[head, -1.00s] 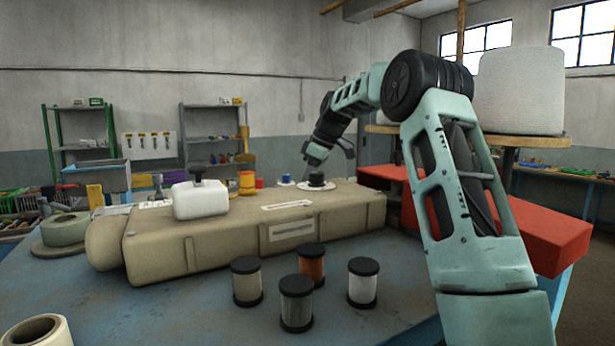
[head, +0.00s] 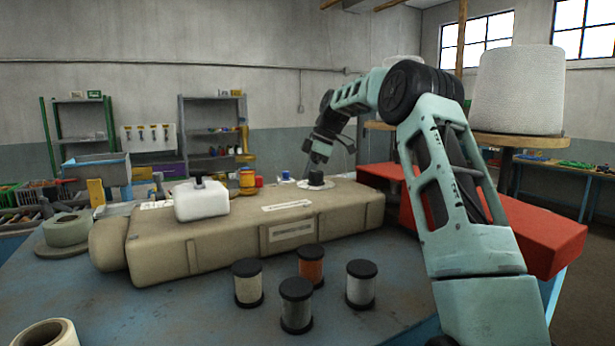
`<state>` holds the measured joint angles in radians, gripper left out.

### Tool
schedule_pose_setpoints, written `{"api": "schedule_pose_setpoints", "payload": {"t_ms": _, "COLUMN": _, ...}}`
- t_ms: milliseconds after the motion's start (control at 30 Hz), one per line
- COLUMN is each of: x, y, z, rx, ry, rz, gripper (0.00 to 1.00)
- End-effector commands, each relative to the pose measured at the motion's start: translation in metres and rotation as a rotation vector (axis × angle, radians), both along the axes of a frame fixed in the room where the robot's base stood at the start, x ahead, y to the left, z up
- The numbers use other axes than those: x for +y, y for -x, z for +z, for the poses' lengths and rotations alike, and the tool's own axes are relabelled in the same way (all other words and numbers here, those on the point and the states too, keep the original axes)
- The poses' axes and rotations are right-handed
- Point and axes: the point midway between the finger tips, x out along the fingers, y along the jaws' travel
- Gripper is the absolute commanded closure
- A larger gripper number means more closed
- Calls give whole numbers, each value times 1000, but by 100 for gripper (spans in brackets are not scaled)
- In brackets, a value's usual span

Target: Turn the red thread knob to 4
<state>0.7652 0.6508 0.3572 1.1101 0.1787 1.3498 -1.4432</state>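A long tan machine body (head: 235,236) lies across the blue table. On its right end a black knob (head: 315,180) stands on a round white plate. A small red piece (head: 259,182) shows beyond the body's back edge; I cannot tell whether it is a knob, and no number is readable. My gripper (head: 308,172) points down just above and behind the black knob. Its fingers are small and partly hidden, so I cannot tell whether they touch anything or how far apart they are.
Several black-capped thread spools (head: 310,266) stand on the blue table (head: 180,315) in front of the body. A white block (head: 202,201) with a dark knob sits on the body's left part. A red slab (head: 500,228) lies at the right, behind my arm.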

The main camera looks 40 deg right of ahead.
Motion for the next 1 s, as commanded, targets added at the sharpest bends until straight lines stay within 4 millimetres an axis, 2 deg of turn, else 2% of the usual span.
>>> {"api": "schedule_pose_setpoints", "payload": {"t_ms": 133, "x": -1, "y": 0, "z": 0, "rx": 0, "ry": 2, "rz": -3, "gripper": 100}}
{"api": "schedule_pose_setpoints", "payload": {"t_ms": 167, "x": -1, "y": 0, "z": 0, "rx": 0, "ry": 2, "rz": -3, "gripper": 75}}
{"api": "schedule_pose_setpoints", "payload": {"t_ms": 233, "x": -1, "y": 0, "z": 0, "rx": 0, "ry": 2, "rz": -3, "gripper": 56}}
{"api": "schedule_pose_setpoints", "payload": {"t_ms": 533, "x": -1, "y": 0, "z": 0, "rx": 0, "ry": 1, "rz": -1, "gripper": 56}}
{"api": "schedule_pose_setpoints", "payload": {"t_ms": 667, "x": -4, "y": 2, "z": 7, "rx": -3, "ry": 2, "rz": -2, "gripper": 56}}
{"api": "schedule_pose_setpoints", "payload": {"t_ms": 1000, "x": -22, "y": 15, "z": 61, "rx": -3, "ry": 3, "rz": -3, "gripper": 56}}
